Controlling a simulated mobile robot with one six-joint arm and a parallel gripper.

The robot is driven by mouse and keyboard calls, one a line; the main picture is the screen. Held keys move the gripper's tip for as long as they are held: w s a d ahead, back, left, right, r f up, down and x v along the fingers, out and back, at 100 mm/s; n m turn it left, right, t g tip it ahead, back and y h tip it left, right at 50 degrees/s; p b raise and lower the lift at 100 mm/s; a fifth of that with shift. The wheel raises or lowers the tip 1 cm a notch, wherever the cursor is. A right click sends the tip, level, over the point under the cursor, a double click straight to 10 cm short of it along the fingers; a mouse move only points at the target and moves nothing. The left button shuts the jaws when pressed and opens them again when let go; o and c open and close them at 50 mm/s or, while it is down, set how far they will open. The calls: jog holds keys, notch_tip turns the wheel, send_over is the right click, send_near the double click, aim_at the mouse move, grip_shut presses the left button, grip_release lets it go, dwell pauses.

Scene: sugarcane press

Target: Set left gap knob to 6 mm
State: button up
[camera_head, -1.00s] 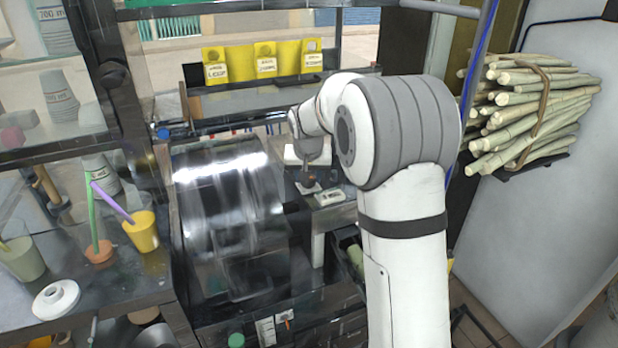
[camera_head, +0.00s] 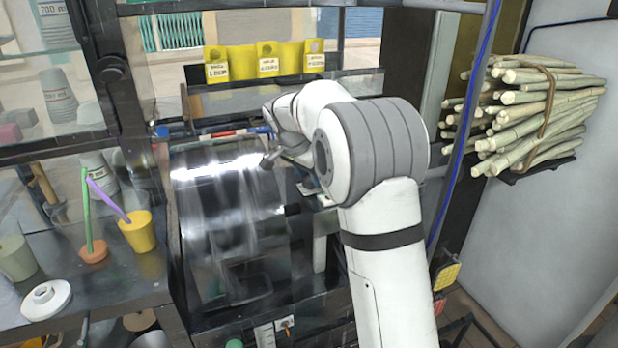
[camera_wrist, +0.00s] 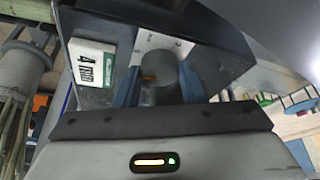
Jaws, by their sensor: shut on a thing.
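In the wrist view, a round grey knob-like part (camera_wrist: 160,67) stands in front of a white plate (camera_wrist: 178,45) on a dark housing. My gripper (camera_wrist: 160,88) has its blue fingers on either side of this part and is shut on it. A small orange mark shows near its lower edge. I cannot read a scale or a gap value, nor tell whether this is the left knob. In the head view my gripper (camera_head: 270,160) is beside the upper right of the shiny metal drum (camera_head: 225,215); the knob cannot be made out there.
A white label with dark green print (camera_wrist: 91,62) is left of the knob in the wrist view. Yellow holders (camera_head: 266,60) stand behind the press. Bundled cane (camera_head: 530,110) is at the right. A shelf with cups (camera_head: 138,232) is at the left.

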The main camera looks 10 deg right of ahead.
jog(key=shift+m, duration=0.3)
jog(key=o, duration=1)
jog(key=shift+v, duration=3.9)
